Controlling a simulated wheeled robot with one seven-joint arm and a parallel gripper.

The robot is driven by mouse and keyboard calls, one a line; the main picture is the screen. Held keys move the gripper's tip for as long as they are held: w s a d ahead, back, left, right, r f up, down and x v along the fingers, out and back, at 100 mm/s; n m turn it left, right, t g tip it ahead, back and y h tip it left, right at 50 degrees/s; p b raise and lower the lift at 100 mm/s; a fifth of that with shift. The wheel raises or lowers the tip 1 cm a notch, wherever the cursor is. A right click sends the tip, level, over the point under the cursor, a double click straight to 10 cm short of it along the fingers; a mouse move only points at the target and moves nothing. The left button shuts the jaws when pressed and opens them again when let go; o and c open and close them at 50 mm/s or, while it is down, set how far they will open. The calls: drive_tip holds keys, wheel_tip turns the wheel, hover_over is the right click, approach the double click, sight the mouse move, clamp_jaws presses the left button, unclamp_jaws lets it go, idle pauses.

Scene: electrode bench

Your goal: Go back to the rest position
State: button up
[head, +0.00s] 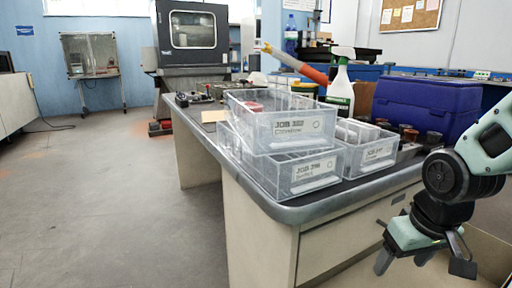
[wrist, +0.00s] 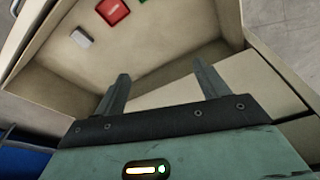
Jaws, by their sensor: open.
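My gripper (head: 424,264) hangs at the lower right of the head view, pointing down beside the front of the bench. Its fingers are apart. In the wrist view, my gripper (wrist: 160,72) shows two spread fingers with nothing between them. Beyond the fingers is an open cream-coloured drawer or bin (wrist: 150,72). Inside it lie a red block (wrist: 113,10) and a small pale block (wrist: 82,38), both apart from the fingers. A bit of green shows at the top edge, mostly cut off.
The bench (head: 290,212) carries clear labelled bins (head: 285,130), a spray bottle (head: 341,92) and a blue case (head: 425,106), close to my arm. A machine cabinet (head: 193,50) stands behind. The floor (head: 100,200) at left is open.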

drive_tip(key=s+a+r+n+g, duration=0.25)
drive_tip(key=s+a+n, duration=0.45)
drive_tip(key=s+a, duration=0.8)
wheel_tip(320, 180, up, 35)
drive_tip(key=w+a+p, duration=0.1)
drive_tip(key=w+p, duration=0.1)
drive_tip(key=p, duration=3.4)
drive_tip(key=shift+w+a+r, duration=0.2)
drive_tip(key=shift+w+a, duration=0.05)
drive_tip(key=shift+a, duration=0.05)
